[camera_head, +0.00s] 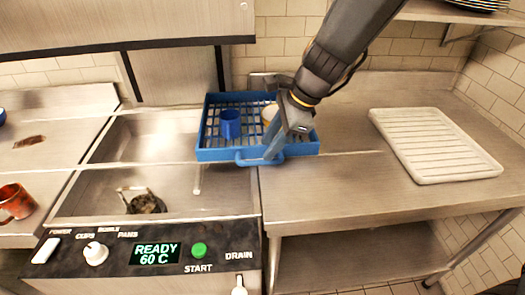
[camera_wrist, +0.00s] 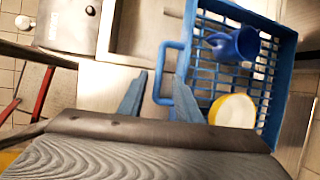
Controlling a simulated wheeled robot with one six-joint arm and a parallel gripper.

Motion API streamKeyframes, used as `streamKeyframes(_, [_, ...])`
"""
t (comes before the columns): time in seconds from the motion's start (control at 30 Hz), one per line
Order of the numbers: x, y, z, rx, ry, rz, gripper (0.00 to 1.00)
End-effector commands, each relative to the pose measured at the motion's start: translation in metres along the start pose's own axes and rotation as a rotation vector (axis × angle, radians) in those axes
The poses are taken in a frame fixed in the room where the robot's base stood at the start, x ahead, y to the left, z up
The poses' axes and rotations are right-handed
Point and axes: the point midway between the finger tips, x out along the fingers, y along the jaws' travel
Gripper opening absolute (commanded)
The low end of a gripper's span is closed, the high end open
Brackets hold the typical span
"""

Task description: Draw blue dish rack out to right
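The blue dish rack (camera_head: 225,155) straddles the seam between the dishwasher's steel bed and the right-hand counter. It holds a blue mug (camera_head: 230,124) and a white-and-yellow cup (camera_head: 269,113), partly hidden by my arm in the head view. The wrist view shows the rack (camera_wrist: 275,95), blue mug (camera_wrist: 238,44) and cup (camera_wrist: 232,111). My gripper (camera_wrist: 161,68) is open, one blue finger on each side of the rack's front handle (camera_wrist: 156,86). A visible gap separates the fingers from the handle bar; whether either touches it I cannot tell.
A white ribbed tray (camera_head: 436,146) lies on the right counter, with bare steel (camera_head: 345,185) between it and the rack. A dark dirty lump (camera_head: 142,201) lies in the steel bed at left. A red mug (camera_head: 15,202) stands far left. The panel (camera_head: 155,254) reads READY 60 C.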

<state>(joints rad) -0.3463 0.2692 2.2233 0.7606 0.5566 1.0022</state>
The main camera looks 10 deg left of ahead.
Motion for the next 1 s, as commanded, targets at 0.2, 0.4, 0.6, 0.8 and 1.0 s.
streamKeyframes(0.2, [0.034, 0.001, -0.001, 0.000, 0.001, 0.003, 0.31])
streamKeyframes(0.4, [0.050, 0.001, 0.000, -0.003, 0.001, 0.002, 0.31])
streamKeyframes(0.6, [0.053, 0.000, 0.001, -0.006, 0.001, 0.000, 0.31])
streamKeyframes(0.8, [0.053, 0.001, 0.001, -0.006, 0.001, 0.001, 0.17])
streamKeyframes(1.0, [0.053, 0.001, 0.001, -0.006, 0.001, 0.001, 0.00])
